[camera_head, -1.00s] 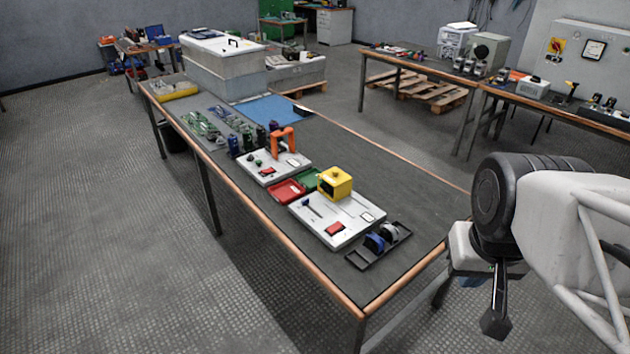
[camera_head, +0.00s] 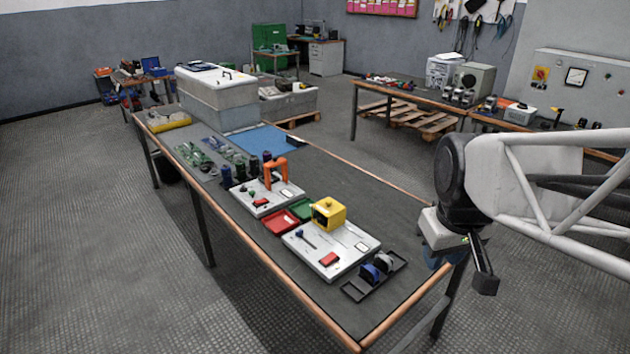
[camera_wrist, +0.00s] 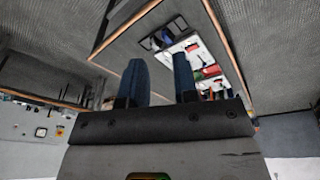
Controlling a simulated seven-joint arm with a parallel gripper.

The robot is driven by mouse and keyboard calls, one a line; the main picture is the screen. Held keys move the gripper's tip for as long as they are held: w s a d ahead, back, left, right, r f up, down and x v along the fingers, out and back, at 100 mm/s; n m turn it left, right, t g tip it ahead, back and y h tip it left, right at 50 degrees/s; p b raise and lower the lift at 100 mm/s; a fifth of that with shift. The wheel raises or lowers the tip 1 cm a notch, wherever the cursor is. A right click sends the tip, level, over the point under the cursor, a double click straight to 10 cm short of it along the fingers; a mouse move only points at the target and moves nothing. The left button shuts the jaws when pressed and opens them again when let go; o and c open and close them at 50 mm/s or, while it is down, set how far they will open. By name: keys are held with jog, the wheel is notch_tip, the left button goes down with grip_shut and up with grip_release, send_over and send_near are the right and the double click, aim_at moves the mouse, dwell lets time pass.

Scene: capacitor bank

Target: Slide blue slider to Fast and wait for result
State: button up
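A white panel (camera_head: 346,256) lies near the front end of the long workbench. It carries a small blue-topped part (camera_head: 301,235), which may be the blue slider, a yellow box (camera_head: 328,213) and a red block (camera_head: 328,259). No label is readable. In the wrist view the panel is small, at upper centre right, with its red part (camera_wrist: 210,70) showing. My gripper (camera_wrist: 160,75) has two blue fingers spread apart with nothing between them. In the head view my gripper (camera_head: 484,275) hangs beyond the bench's right edge, well apart from the panel.
A black tray (camera_head: 374,276) with blue and grey items lies beside the panel. The bench front corner is bare.

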jog(key=w+a+f+n, duration=0.1)
jog(key=w+a+n, duration=0.2)
jog(key=w, duration=0.5)
jog(key=w+a+n, duration=0.3)
jog(key=w+n, duration=0.1)
jog(key=w, duration=0.5)
jog(key=n+g, duration=0.2)
jog(key=n, duration=1.5)
send_over(299, 230)
notch_tip(299, 230, down, 28)
jog(key=shift+r, duration=0.25)
jog(key=shift+s+f, duration=0.1)
jog(key=shift+f, duration=0.1)
jog(key=shift+f, duration=4.25)
